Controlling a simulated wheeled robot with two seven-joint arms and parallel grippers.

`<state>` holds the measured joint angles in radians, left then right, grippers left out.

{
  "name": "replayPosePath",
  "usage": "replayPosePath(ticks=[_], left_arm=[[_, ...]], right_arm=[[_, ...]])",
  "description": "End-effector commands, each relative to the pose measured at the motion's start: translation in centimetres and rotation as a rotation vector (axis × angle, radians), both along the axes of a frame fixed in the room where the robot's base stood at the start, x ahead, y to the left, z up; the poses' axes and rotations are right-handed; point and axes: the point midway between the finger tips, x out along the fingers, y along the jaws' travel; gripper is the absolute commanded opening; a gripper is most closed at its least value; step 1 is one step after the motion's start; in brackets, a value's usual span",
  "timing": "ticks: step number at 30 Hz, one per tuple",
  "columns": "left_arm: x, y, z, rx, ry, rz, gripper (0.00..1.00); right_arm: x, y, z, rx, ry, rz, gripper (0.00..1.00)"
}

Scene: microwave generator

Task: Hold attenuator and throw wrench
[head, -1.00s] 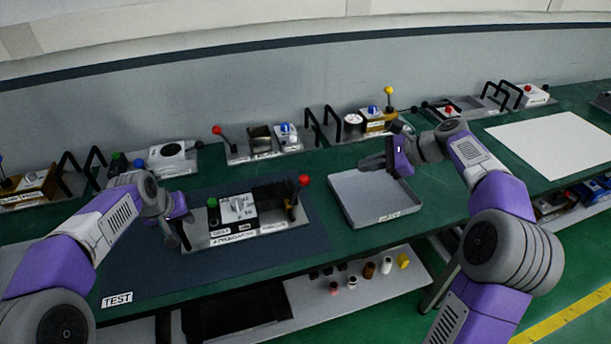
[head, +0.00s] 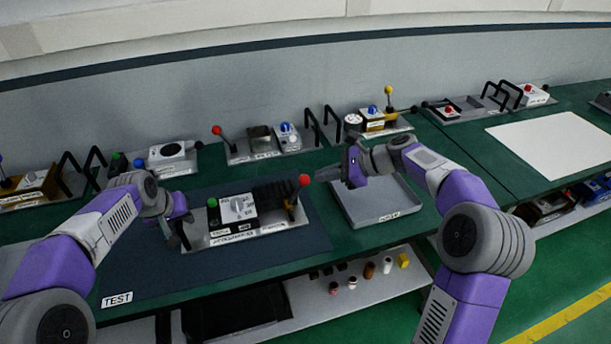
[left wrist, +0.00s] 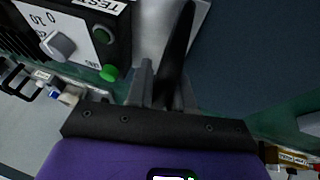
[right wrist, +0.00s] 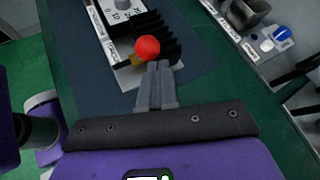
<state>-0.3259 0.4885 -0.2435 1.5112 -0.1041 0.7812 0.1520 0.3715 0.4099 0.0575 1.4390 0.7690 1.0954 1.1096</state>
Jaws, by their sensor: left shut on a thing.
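The attenuator unit (head: 238,207) sits on the dark mat, with a green button, a white dial, black fins and a lever topped by a red ball (head: 304,180) at its right end. My left gripper (head: 184,218) is shut on the black handle (left wrist: 178,45) at the unit's left end. My right gripper (head: 320,180) is just right of the red ball. In the right wrist view its fingers (right wrist: 158,82) are together and empty, with the red ball (right wrist: 147,47) just past the tips. I cannot tell whether they touch. I see no separate wrench.
A grey tray (head: 410,208) lies right of the mat, under my right arm. Other panels with levers and handles, one with a red-ball lever (head: 217,131), line the back wall. A lower shelf (head: 310,312) holds small coloured parts.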

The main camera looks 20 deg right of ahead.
Motion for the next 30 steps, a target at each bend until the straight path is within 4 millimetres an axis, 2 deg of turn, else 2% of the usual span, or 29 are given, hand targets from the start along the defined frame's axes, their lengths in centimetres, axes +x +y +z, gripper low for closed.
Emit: replayPosePath(ticks=[1, 10, 30], left_arm=[[-0.2, 0.0, -0.6, 0.004, 0.016, -0.003, 0.0], [-0.3, 0.0, -0.6, 0.004, 0.016, -0.004, 0.0], [-0.3, -0.2, -0.6, 0.002, 0.015, -0.005, 0.0]], right_arm=[[0.2, 0.4, -0.4, 0.001, 0.001, 0.002, 0.0], [0.7, 1.2, -1.4, -0.001, 0.001, 0.003, 0.0], [0.6, 1.4, -1.3, 0.002, 0.001, 0.008, 0.0]])
